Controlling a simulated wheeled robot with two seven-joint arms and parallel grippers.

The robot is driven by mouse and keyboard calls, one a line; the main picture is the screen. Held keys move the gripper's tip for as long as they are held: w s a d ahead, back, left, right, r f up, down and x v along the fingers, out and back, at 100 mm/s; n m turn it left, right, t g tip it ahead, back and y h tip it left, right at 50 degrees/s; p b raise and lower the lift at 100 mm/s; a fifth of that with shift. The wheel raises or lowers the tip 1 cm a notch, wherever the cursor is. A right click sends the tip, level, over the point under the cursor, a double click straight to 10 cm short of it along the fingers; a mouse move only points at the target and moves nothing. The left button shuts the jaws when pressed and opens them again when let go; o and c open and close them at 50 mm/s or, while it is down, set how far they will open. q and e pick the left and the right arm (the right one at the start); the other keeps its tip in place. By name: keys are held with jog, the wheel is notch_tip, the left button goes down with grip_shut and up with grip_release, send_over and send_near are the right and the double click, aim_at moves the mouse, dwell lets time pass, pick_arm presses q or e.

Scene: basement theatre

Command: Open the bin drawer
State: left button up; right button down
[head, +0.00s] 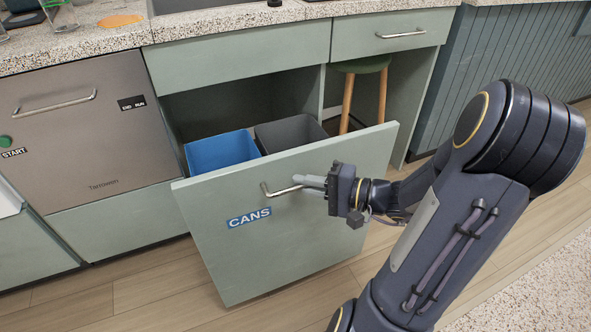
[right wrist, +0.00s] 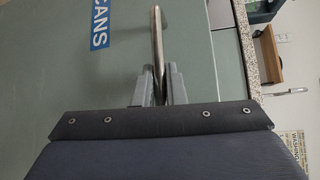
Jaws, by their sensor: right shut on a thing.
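The bin drawer (head: 290,205) is a pale green front with a blue "CANS" label, pulled out from the cabinet under the counter. Behind its front a blue bin (head: 222,152) and a dark grey bin (head: 290,133) show. My right gripper (head: 308,182) is shut on the drawer's metal bar handle (head: 280,191), near the handle's right end. In the right wrist view the handle (right wrist: 158,45) runs between the two fingers (right wrist: 160,85), and the drawer front (right wrist: 60,70) fills the left side. My left gripper is not in view.
A dishwasher (head: 85,130) with a bar handle stands left of the drawer. A stool (head: 362,66) stands in the open bay to the right. The speckled counter (head: 240,18) runs above. Wooden floor (head: 130,285) is clear in front.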

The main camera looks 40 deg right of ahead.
jog(key=shift+s+a, duration=0.2)
jog(key=shift+s, duration=0.5)
jog(key=shift+s+a, duration=0.15)
jog(key=shift+s, duration=0.5)
jog(key=c, duration=1.5)
grip_release()
jog(key=p+v, duration=0.1)
jog(key=v, duration=0.6)
jog(key=shift+s+d, duration=0.3)
jog(key=shift+p, duration=0.3)
